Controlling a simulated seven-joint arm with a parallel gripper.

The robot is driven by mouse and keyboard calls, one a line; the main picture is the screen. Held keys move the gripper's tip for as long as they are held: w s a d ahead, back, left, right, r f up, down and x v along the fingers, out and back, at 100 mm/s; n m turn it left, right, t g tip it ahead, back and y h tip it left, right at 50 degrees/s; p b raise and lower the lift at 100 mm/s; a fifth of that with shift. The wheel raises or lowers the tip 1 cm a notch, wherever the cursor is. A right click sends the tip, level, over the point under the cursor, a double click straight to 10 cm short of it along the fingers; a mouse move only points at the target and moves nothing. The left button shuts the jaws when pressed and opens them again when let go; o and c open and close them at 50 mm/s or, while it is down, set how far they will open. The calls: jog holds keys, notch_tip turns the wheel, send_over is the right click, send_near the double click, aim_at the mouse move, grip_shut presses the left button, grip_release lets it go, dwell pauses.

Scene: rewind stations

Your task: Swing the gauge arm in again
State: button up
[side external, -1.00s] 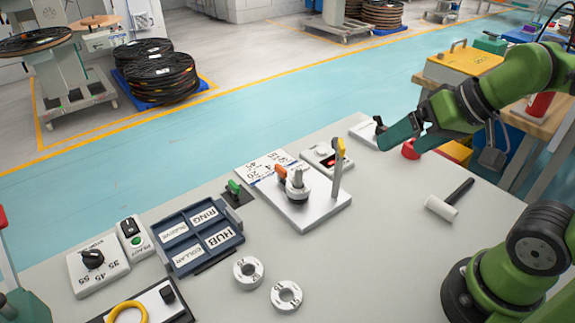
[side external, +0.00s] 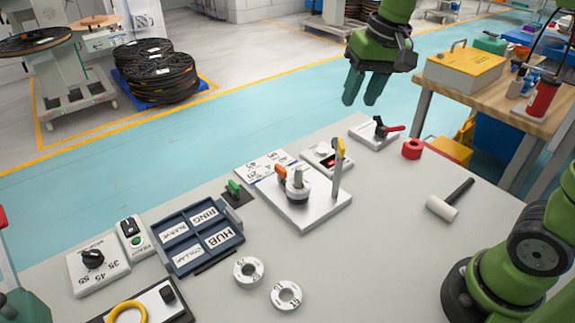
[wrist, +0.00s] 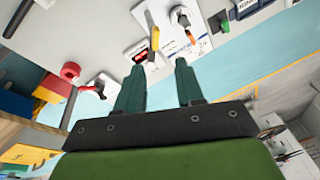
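The gauge arm appears to be the upright grey bar with a yellow-orange tip (side external: 339,165). It stands at the right side of a white base plate (side external: 310,218), beside a round hub (side external: 297,186) with an orange part. The yellow bar also shows at the top of the wrist view (wrist: 152,32). My gripper (side external: 360,102) is raised beyond the table's far edge, fingers pointing down, apart from everything. In the wrist view, the gripper's two green fingers (wrist: 160,66) are apart with nothing between them.
A red-handled lever (side external: 386,129) sits on a white plate at the far table corner. A mallet (side external: 450,200) lies right. A labelled tray (side external: 203,262) and white rings (side external: 286,295) lie nearer.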

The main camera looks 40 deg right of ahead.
aim_at(342, 143)
jog(key=shift+w+r+m+g, duration=1.2)
jog(key=shift+w+r+m, duration=0.45)
jog(key=shift+r, duration=0.5)
jog(key=shift+h, duration=0.4)
notch_tip(342, 143, down, 16)
jog(key=shift+f, duration=0.15)
grip_shut()
jog(key=shift+d, duration=0.1)
